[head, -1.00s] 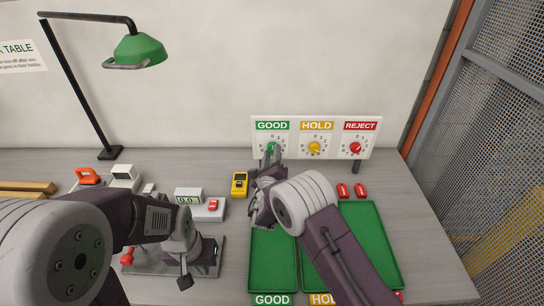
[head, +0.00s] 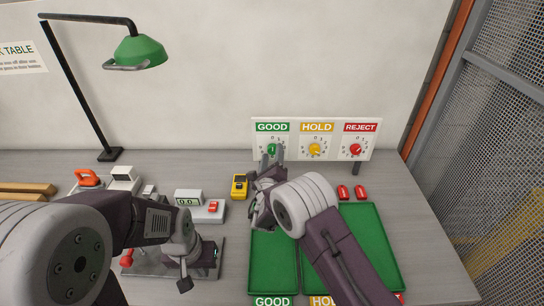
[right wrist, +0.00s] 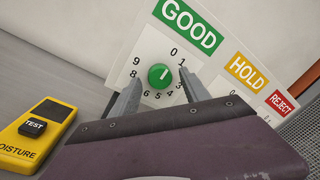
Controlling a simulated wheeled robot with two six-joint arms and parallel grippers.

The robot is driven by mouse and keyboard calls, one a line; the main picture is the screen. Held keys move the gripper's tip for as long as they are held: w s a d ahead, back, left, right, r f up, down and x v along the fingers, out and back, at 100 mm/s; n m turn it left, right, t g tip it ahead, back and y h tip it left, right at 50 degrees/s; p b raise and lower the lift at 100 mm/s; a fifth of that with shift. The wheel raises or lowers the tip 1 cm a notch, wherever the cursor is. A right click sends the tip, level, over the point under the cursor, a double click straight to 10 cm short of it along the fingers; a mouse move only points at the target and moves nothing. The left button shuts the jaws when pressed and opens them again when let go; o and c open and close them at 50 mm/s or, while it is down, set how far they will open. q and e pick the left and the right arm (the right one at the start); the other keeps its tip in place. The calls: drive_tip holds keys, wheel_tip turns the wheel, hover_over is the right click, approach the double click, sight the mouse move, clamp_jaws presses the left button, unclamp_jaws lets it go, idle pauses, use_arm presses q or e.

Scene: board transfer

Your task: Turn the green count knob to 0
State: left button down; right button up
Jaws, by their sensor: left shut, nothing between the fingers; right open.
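The green count knob (head: 272,148) is on the white panel under the GOOD label. In the right wrist view the green knob (right wrist: 158,76) sits inside a ring of digits, its pale mark pointing up and right, roughly toward the 0. My right gripper (head: 272,155) is open just in front of and below the knob. In the right wrist view its fingers (right wrist: 161,80) stand on either side of the knob with gaps, not gripping it. My left gripper (head: 185,283) is shut and empty at the lower left, partly hard to make out.
The yellow HOLD knob (head: 314,149) and red REJECT knob (head: 356,149) sit to the right on the panel. A yellow moisture meter (head: 240,186) lies left of my right gripper. Green trays (head: 274,280) lie below, and a lamp (head: 140,48) stands at left.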

use_arm(q)
drive_tip(key=shift+f+b, duration=0.9)
use_arm(e)
drive_tip(key=s, duration=0.9)
drive_tip(key=shift+a+f, duration=0.25)
drive_tip(key=shift+a, duration=0.15)
